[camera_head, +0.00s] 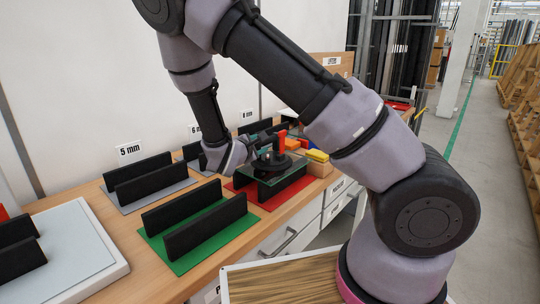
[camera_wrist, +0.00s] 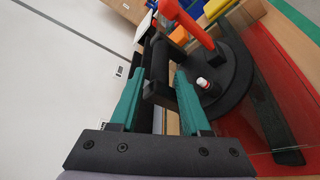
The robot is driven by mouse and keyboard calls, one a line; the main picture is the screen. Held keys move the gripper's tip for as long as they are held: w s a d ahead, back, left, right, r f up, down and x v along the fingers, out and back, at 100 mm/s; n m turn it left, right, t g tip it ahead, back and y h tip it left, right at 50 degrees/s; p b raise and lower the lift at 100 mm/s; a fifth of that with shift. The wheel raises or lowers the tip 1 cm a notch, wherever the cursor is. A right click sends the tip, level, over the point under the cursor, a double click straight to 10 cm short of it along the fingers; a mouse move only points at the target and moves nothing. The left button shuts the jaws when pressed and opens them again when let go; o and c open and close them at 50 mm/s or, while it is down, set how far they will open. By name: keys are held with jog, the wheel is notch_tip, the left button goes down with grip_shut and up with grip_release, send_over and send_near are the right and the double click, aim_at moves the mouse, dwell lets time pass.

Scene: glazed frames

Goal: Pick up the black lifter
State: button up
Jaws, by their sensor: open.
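The black lifter (camera_head: 271,164) has a round black disc and a red lever (camera_head: 281,139). It appears to rest on a glass pane (camera_head: 293,176) over the red mat (camera_head: 268,199). In the wrist view, its disc (camera_wrist: 238,75) and red lever (camera_wrist: 188,22) are at upper right. A black bar-shaped handle (camera_wrist: 160,66) stands beside the disc. My gripper (camera_wrist: 155,82) has two teal fingers, spread apart with the black handle between and just beyond their tips. I cannot tell whether they touch it. In the head view my gripper is left of the lifter, largely hidden.
A green mat (camera_head: 203,236) with two black racks lies nearer, and a grey mat (camera_head: 150,193) with black racks lies behind it. Yellow and orange blocks (camera_head: 317,156) sit to the right of the lifter. A white wall (camera_wrist: 60,80) is close on the left in the wrist view.

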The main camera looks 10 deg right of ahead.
aim_at(266, 142)
jog(key=x, duration=0.5)
grip_shut()
jog(key=shift+s+f, duration=0.1)
dwell(1.2)
